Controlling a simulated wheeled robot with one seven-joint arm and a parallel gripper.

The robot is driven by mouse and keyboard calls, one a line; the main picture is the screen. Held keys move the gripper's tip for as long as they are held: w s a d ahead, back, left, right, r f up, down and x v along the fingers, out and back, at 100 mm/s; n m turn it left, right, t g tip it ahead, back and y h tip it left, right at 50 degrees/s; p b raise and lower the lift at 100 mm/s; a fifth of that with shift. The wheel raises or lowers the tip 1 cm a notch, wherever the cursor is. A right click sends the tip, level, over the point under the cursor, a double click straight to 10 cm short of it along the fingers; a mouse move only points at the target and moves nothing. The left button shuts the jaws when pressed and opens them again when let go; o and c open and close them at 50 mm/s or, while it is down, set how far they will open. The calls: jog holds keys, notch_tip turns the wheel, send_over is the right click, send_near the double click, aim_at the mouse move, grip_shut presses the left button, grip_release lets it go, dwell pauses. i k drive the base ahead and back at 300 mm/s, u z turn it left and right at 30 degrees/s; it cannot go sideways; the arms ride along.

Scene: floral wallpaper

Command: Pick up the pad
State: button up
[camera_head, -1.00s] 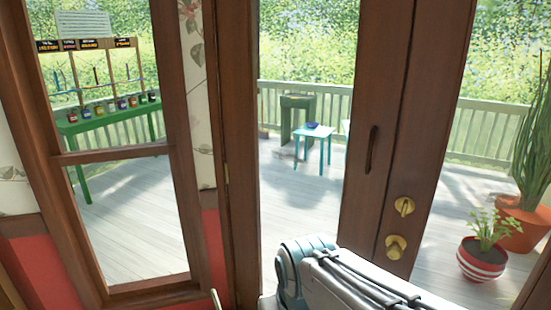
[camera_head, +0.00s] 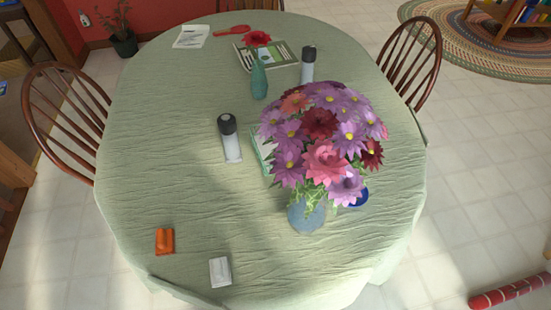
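No object is plainly a pad, and I cannot tell which one it is. A flat green-and-white item (camera_head: 262,148) lies mid-table, partly hidden by the flowers. A flat booklet or pad (camera_head: 283,53) lies at the far side, partly behind a teal vase. A white printed sheet (camera_head: 192,37) lies at the far left. A small white block-like item (camera_head: 220,272) and an orange one (camera_head: 164,241) lie near the front left edge. My gripper is not in view.
The oval table wears a green cloth (camera_head: 170,150). A blue vase (camera_head: 306,214) of tall flowers stands right of centre. A teal vase (camera_head: 259,80) and two dark-capped cylinders (camera_head: 231,147) also stand there. Wooden chairs (camera_head: 45,110) flank it. A red-striped roll (camera_head: 510,291) lies lower right.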

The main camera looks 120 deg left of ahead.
aim_at(164, 239)
jog(key=z, duration=5.45)
jog(key=i, duration=1.2)
jog(key=z, duration=2)
